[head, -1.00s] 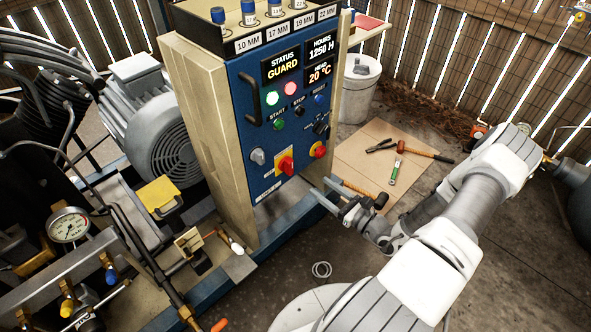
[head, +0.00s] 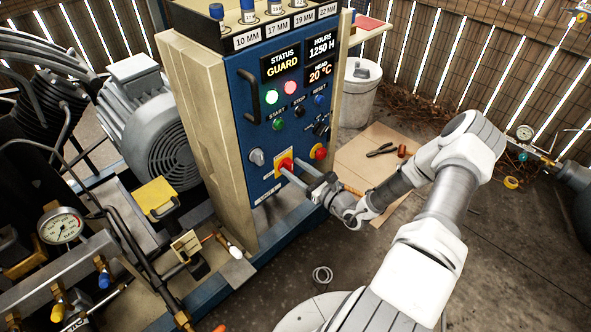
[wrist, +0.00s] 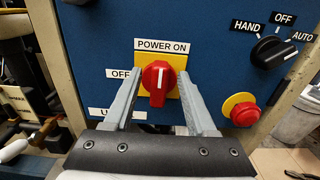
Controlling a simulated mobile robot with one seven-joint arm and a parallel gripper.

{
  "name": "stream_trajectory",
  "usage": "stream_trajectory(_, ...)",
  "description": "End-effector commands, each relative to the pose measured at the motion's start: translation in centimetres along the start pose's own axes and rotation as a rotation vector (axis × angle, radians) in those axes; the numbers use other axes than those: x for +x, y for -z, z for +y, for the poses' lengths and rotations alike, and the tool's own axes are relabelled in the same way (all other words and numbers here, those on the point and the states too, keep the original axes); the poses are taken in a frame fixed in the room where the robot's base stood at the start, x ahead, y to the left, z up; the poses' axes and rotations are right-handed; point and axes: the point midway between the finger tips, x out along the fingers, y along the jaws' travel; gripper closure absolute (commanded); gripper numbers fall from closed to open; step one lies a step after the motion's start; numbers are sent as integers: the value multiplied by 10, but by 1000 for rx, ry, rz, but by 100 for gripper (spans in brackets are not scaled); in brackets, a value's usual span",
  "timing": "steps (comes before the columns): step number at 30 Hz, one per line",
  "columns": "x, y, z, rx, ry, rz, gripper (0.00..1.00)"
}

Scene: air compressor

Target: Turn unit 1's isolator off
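The isolator is a red rotary handle (wrist: 157,84) on a yellow plate on the blue panel; it also shows in the head view (head: 285,163). Its white mark points up toward the "POWER ON" label (wrist: 162,46). An "OFF" label (wrist: 119,73) sits to its left, partly covered by a finger. A lower label beginning with "U" (wrist: 112,113) is mostly hidden. My gripper (wrist: 160,72) is open, with one finger on each side of the handle. In the head view my gripper (head: 287,170) reaches the panel at the handle. I cannot tell whether the fingers touch it.
A red button on yellow (wrist: 243,112) and a HAND/OFF/AUTO selector (wrist: 271,49) are to the right. A grey knob (head: 257,157) is left of the isolator. The status display (head: 281,63) reads GUARD. A pressure gauge (head: 61,226) stands at lower left.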

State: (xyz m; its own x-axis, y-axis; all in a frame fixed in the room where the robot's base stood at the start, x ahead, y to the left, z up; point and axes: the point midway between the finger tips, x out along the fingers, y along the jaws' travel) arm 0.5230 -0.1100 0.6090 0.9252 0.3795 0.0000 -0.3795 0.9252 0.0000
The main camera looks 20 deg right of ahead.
Motion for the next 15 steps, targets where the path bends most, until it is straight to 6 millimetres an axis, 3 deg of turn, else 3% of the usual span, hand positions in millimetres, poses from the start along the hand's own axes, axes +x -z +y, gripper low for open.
stream_trajectory(1, 0, 0, 0, 0, 0, 0, 53)
stream_trajectory(9, 0, 0, 0, 0, 0, 0, 100)
stream_trajectory(15, -1, 0, 0, 0, 0, 0, 100)
